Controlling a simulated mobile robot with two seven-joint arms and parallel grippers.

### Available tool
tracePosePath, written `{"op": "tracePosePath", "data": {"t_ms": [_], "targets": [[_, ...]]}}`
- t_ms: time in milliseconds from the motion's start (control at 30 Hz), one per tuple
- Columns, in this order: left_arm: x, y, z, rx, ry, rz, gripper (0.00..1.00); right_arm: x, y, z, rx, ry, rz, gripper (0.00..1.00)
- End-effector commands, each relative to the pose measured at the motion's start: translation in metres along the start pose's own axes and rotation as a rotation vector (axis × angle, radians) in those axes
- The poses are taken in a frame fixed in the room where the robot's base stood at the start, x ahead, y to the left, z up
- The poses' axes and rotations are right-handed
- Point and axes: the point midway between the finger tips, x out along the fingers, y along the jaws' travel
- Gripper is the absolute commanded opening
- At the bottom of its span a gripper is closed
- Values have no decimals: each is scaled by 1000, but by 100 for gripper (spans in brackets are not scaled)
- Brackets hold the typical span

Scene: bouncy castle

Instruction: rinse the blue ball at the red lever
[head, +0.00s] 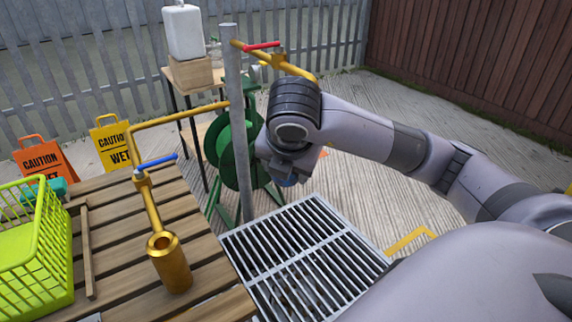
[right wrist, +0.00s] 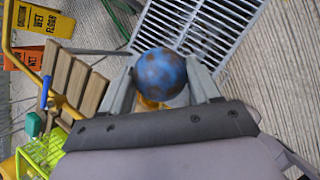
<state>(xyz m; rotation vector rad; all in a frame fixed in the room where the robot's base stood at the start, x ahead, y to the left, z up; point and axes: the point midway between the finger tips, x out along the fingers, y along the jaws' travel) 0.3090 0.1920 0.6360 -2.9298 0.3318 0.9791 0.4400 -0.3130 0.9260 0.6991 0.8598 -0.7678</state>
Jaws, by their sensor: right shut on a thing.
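The blue ball (right wrist: 160,72) has brown dirt patches over its surface. My right gripper (right wrist: 161,82) is shut on it, one finger on each side. In the head view the ball (head: 287,181) is mostly hidden, only a blue sliver showing under my wrist. The red lever (head: 262,46) sits on a yellow pipe (head: 285,67) at the top of the grey post. That pipe's end is near my right wrist, partly hidden by it. My right gripper holds the ball lower than the pipe, above the far part of the grate. My left gripper is not in view.
A blue lever (head: 156,161) with a brass nozzle (head: 170,262) stands over the slatted bench (head: 120,240). A metal drain grate (head: 300,255) lies below. The grey post (head: 238,130), green hose reel (head: 222,150) and lime basket (head: 40,262) stand left of my arm.

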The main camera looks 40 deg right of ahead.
Motion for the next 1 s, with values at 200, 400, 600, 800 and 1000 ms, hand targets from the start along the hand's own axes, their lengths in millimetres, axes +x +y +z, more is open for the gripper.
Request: {"op": "tracePosePath", "data": {"t_ms": [200, 400, 600, 800, 1000], "targets": [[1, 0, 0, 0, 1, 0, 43, 4, -1, 3, -1, -3, 1, 33], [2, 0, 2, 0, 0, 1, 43, 15, -2, 16, 0, -3, -1, 33], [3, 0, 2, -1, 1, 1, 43, 28, -2, 31, 1, -3, -1, 33], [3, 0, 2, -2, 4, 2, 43, 40, -3, 47, 0, -2, -1, 33], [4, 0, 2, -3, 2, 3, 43, 53, -4, 62, 1, -2, 0, 33]]}}
